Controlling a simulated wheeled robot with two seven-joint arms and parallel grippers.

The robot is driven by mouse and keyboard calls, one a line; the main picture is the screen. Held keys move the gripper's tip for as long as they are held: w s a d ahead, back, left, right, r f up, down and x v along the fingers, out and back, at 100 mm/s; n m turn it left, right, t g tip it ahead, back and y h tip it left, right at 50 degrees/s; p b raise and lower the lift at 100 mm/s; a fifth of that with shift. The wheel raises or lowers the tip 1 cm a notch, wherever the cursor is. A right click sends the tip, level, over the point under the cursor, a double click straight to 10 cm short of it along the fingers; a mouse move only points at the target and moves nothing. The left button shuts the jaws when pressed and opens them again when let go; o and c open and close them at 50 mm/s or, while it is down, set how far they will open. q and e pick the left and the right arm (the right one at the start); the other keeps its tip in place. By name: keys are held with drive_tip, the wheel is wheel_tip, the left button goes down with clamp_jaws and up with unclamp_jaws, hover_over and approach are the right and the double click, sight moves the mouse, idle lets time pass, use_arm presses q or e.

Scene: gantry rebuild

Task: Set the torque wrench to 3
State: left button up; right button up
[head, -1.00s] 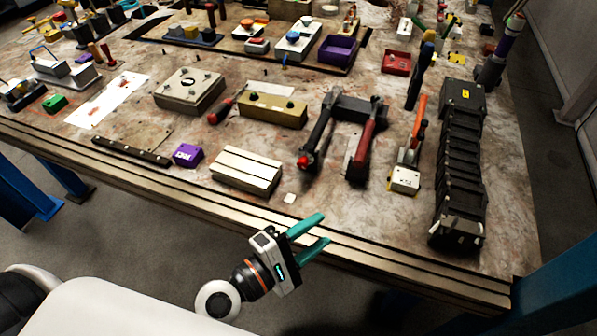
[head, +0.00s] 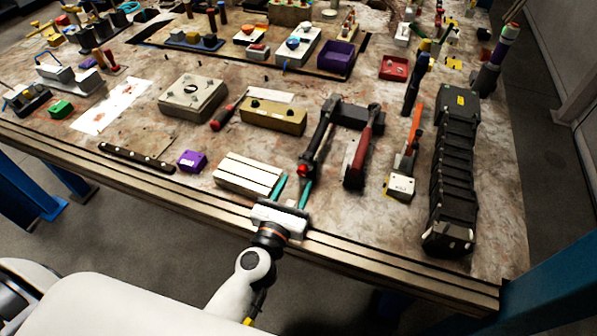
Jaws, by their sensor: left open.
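A long black tool with a red end, which looks like the torque wrench (head: 318,145), lies with its far end at a dark block (head: 352,114) and its red end toward me. Any scale marks on it are too small to read. My left gripper (head: 293,187) is over the table's front edge with its teal fingers apart and pointing at the red end. The red end is just beyond the fingertips, nearer the right finger. I cannot tell whether they touch. My right gripper is not in view.
A red-handled tool (head: 359,158) lies right of the wrench. A ribbed pale block (head: 248,173) is close to the left finger. An orange-handled tool (head: 409,147) and a long black ribbed case (head: 452,180) lie farther right. The table front at right is clear.

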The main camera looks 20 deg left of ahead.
sight(301, 173)
use_arm(q)
drive_tip(key=shift+w, duration=1.55)
drive_tip(key=c, duration=0.9)
drive_tip(key=shift+c, duration=0.2)
drive_tip(key=shift+m+p, duration=0.3)
